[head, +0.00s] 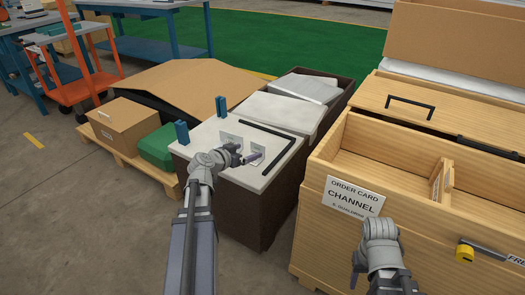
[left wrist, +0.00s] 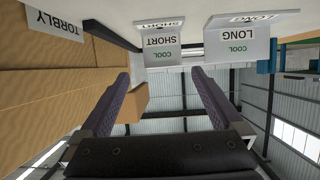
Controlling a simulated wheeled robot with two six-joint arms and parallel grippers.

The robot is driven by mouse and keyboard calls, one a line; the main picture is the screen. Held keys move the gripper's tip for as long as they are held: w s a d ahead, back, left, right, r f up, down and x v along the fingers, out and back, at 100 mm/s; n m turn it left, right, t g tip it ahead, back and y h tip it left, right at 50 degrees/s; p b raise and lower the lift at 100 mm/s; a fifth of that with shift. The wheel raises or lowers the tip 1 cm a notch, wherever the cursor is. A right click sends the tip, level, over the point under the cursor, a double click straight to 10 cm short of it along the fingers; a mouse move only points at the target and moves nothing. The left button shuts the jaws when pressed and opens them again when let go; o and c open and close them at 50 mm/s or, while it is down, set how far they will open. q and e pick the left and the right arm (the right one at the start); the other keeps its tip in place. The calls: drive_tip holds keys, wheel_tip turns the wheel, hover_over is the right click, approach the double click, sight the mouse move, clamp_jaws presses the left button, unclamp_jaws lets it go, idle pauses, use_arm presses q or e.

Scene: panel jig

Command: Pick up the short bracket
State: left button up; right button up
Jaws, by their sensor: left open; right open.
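My left gripper (head: 250,158) is over the white top of a dark brown cabinet (head: 215,205), beside two small cards. In the left wrist view its two dark purple fingers (left wrist: 160,85) are spread apart with nothing held between them.
The wooden box (head: 330,235) with an order card reading CHANNEL (head: 351,197) is at the right. A pallet with a carton (head: 122,124) and a green case (head: 160,150) stands left. The floor at lower left is clear.

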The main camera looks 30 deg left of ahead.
sight(257, 145)
use_arm(q)
drive_tip(key=shift+w, duration=0.5)
drive_tip(key=shift+b+x, duration=0.55)
drive_tip(key=shift+x, duration=0.65)
drive_tip(key=shift+a+b+x, duration=0.2)
drive_tip(key=shift+b+x, duration=0.65)
drive_tip(key=shift+x, duration=1.9)
drive_tip(key=shift+r, duration=0.25)
use_arm(e)
drive_tip(key=f, duration=0.1)
drive_tip(key=w+f, duration=0.1)
drive_tip(key=shift+f, duration=0.3)
use_arm(q)
drive_tip(key=c, duration=1.2)
drive_tip(key=shift+c, duration=0.2)
drive_tip(key=shift+r, duration=0.1)
wheel_tip(257, 145, up, 10)
drive_tip(key=p, duration=1)
use_arm(e)
wheel_tip(257, 145, up, 10)
drive_tip(key=shift+d, duration=0.15)
